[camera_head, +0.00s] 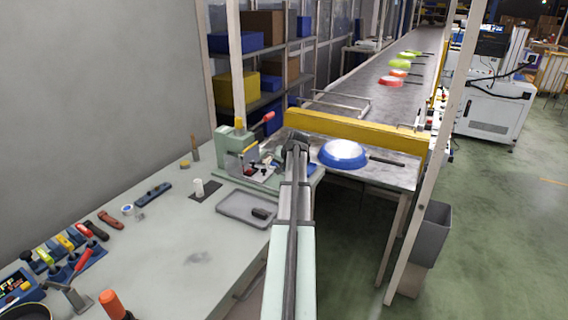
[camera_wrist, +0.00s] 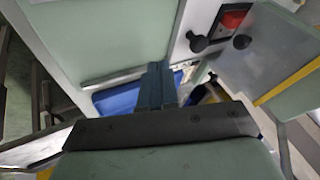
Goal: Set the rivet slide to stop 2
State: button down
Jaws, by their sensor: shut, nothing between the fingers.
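The green riveting press (camera_head: 238,147) stands at the back edge of the bench, with a red-handled lever (camera_head: 268,116) on its upper right. My gripper (camera_head: 294,148) is at the press's right side, in front of the yellow beam. In the wrist view my gripper's fingers (camera_wrist: 157,84) are shut and empty, close to a pale green panel (camera_wrist: 100,38). A light plate beside them carries two black knobs (camera_wrist: 197,42) and a red part (camera_wrist: 234,17). I cannot tell which part is the rivet slide, nor read its stop.
A yellow beam (camera_head: 360,128) crosses the conveyor's near end. A blue-rimmed pan (camera_head: 343,154) lies beneath it, right of my arm. A grey tray (camera_head: 232,216) is on the bench left of my arm. The bench's middle is mostly clear.

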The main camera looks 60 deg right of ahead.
aim_at(263, 169)
jog(key=shift+w+a+f, duration=0.1)
jog(key=shift+w+f, duration=0.1)
jog(key=shift+w, duration=0.5)
jog(key=shift+w+a+f, duration=0.1)
jog(key=shift+w+f, duration=0.1)
jog(key=shift+w, duration=0.5)
jog(key=shift+w+a+f, duration=0.1)
jog(key=shift+w+f, duration=0.1)
jog(key=shift+w, duration=0.5)
jog(key=shift+w, duration=1.95)
jog(key=s, duration=0.4)
jog(key=shift+s+d+r, duration=0.25)
jog(key=shift+d+r, duration=0.05)
jog(key=shift+r, duration=0.1)
jog(key=v, duration=1)
